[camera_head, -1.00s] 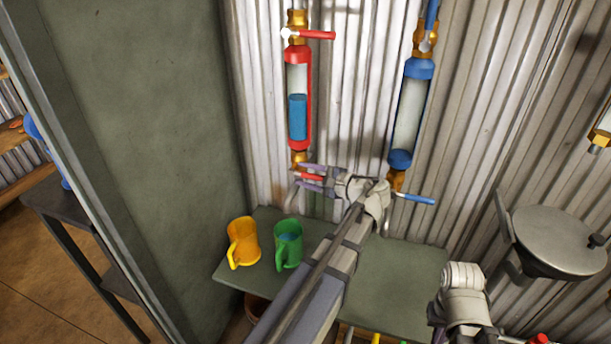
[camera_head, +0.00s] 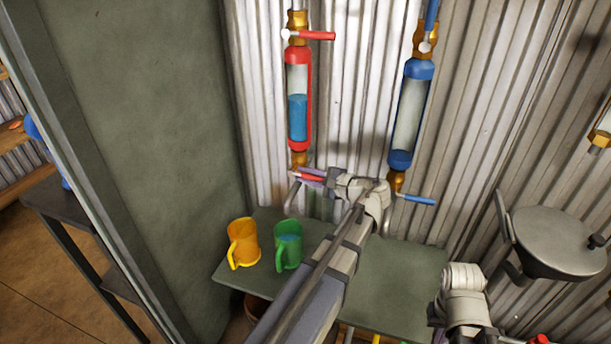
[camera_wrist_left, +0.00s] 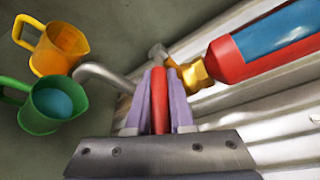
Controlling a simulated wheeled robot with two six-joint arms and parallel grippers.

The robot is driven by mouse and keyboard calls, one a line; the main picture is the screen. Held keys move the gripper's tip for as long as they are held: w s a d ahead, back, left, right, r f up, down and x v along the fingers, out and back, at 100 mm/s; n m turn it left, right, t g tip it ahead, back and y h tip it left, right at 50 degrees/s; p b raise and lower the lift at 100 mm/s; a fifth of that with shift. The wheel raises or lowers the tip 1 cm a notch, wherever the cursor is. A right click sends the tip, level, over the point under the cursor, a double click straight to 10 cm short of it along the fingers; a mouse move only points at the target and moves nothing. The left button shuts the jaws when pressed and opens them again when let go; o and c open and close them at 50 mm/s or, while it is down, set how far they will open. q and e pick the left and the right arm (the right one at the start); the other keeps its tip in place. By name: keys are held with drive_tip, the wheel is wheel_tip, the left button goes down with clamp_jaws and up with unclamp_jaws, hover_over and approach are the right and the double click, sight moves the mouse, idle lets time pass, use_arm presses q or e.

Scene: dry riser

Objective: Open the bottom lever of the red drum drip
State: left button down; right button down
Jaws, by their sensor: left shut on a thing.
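The red drum drip (camera_head: 299,100) is on the corrugated wall, with blue liquid in its clear window. Its top red lever (camera_head: 318,35) points sideways to the right. Its bottom red lever (camera_head: 311,177) is below the lower brass fitting (camera_head: 299,160) and also points to the right. My left gripper (camera_head: 308,176) is at this lever. In the left wrist view the purple fingers (camera_wrist_left: 159,100) are shut on the red lever (camera_wrist_left: 159,98), one on each side. The lower red end of the drum (camera_wrist_left: 226,60) shows beside them. My right gripper is not clearly visible.
A blue drum drip (camera_head: 410,110) with a bottom blue lever (camera_head: 418,199) hangs to the right. A yellow mug (camera_head: 243,243) and a green mug (camera_head: 288,244) holding blue liquid stand on the shelf (camera_head: 400,275) below. A grey pan (camera_head: 555,240) is at right.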

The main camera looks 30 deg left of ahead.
idle(0.8)
use_arm(q)
drive_tip(key=shift+r+p, duration=0.2)
drive_tip(key=shift+p, duration=0.35)
drive_tip(key=shift+s+a+r+n+t+h+p, duration=0.1)
drive_tip(key=shift+a+r+n+t+h+p, duration=0.35)
drive_tip(key=shift+h+p, duration=2.25)
drive_tip(key=shift+s+a+r+n+t+h+p, duration=0.15)
drive_tip(key=shift+r+n+h+p, duration=0.45)
drive_tip(key=shift+h+p, duration=2.05)
drive_tip(key=shift+s+a+r+n+t+h+p, duration=0.2)
drive_tip(key=shift+r+h+p, duration=0.85)
drive_tip(key=shift+p, duration=3.05)
drive_tip(key=shift+w+a+f+h, duration=0.15)
drive_tip(key=shift+f+h, duration=0.1)
drive_tip(key=shift+h, duration=0.15)
drive_tip(key=c, duration=0.8)
unclamp_jaws()
